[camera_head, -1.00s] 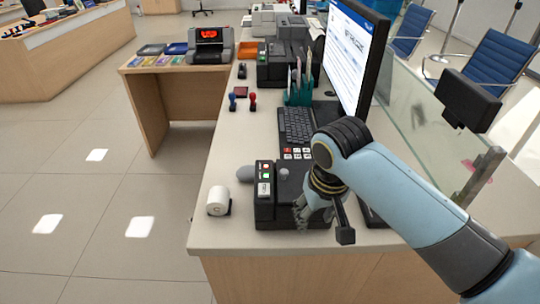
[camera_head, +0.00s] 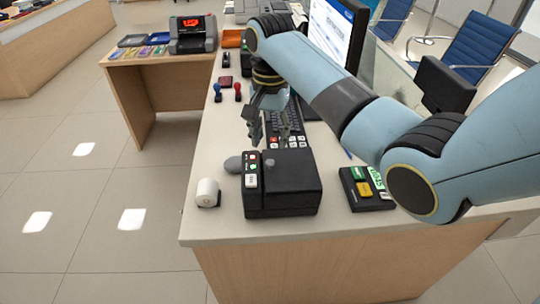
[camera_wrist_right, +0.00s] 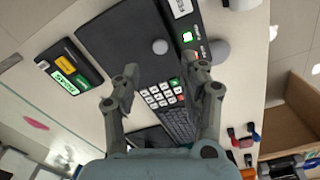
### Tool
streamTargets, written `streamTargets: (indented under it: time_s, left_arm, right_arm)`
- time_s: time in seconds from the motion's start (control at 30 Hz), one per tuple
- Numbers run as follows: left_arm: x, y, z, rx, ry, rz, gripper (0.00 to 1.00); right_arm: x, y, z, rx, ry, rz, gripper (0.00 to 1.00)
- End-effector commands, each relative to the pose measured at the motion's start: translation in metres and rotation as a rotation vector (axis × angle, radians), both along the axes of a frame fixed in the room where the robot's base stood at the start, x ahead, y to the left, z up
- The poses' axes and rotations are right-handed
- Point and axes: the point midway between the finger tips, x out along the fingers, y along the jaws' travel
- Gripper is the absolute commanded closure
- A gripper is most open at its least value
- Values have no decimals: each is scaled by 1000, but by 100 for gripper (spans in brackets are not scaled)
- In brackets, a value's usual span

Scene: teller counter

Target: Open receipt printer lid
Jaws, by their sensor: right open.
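The black receipt printer (camera_head: 290,185) stands near the counter's front end, its lid (camera_wrist_right: 125,38) lying flat and looking shut. A button panel (camera_head: 252,180) runs along its left side in the head view. A round grey knob (camera_head: 268,163) sits at its far edge; it also shows in the wrist view (camera_wrist_right: 160,46). My right gripper (camera_head: 270,138) hangs beyond that far edge, over the keyboard side. Its two fingers are spread apart and empty, with the knob ahead of the gap between the fingertips (camera_wrist_right: 160,70) in the wrist view. My left gripper is not in view.
A white paper roll (camera_head: 207,193) stands left of the printer and a grey mouse (camera_head: 233,164) behind it. The keyboard (camera_wrist_right: 180,122) and monitor (camera_head: 335,35) are behind. Red and blue stamps (camera_head: 238,91) stand farther back.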

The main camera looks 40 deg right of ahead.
Motion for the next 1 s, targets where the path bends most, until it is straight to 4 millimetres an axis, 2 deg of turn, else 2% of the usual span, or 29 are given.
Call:
streamTargets:
  time_s: [0.1, 0.3, 0.5, 0.73, 1.0]
  left_arm:
    - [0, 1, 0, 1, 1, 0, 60]
    - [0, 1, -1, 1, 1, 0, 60]
    - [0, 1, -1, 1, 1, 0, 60]
    - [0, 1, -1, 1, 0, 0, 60]
    - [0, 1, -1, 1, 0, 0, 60]
  right_arm:
    - [-1, 0, -25, 0, 3, 1, 57]
    - [0, 0, -56, -1, 1, 2, 57]
    - [0, 0, -67, -1, -2, 3, 57]
    - [0, 0, -68, -1, -2, 3, 57]
    - [0, 0, -68, -1, -2, 3, 92]
